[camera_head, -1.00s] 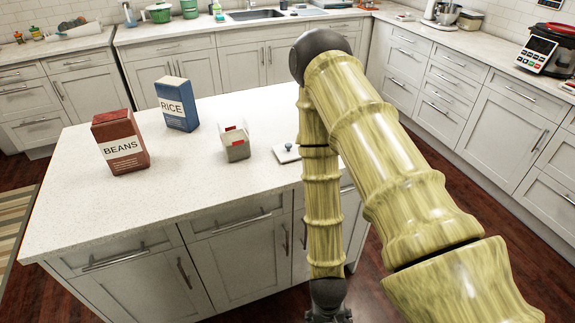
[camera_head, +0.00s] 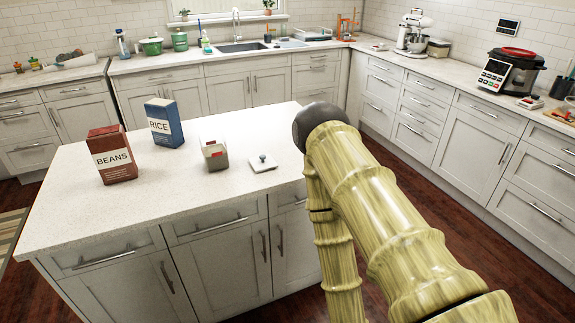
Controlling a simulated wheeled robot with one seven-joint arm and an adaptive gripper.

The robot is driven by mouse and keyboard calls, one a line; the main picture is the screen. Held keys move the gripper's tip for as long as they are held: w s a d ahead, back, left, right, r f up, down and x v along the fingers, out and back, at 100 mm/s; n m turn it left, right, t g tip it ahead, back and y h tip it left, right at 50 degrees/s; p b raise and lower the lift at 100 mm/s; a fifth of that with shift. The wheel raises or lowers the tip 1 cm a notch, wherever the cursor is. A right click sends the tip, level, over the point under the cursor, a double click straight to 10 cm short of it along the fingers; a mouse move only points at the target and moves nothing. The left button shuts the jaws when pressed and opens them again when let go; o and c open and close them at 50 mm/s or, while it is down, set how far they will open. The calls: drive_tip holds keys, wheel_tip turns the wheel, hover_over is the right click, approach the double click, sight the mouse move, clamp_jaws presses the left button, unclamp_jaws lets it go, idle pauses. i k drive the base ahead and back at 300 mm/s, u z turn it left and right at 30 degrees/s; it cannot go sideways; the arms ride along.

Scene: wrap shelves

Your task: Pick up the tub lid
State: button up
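The tub lid (camera_head: 262,163) is a small white square plate with a dark round knob on top. It lies flat on the white island counter, near its right part. The tub (camera_head: 214,156) is a small pale square container with red on it, standing to the left of the lid and apart from it. My arm runs down along the right of the lid, in front of the island's right end. My gripper is below the picture's bottom edge and is not seen.
A red beans box (camera_head: 112,155) and a blue rice box (camera_head: 165,123) stand upright on the left part of the island (camera_head: 110,205). The counter in front of the lid is clear. Cabinets with a sink (camera_head: 240,47) line the back; more cabinets run along the right.

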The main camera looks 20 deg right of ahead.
sight(264, 163)
drive_tip(key=z, duration=0.85)
drive_tip(key=i, duration=0.6)
drive_tip(key=u, duration=0.75)
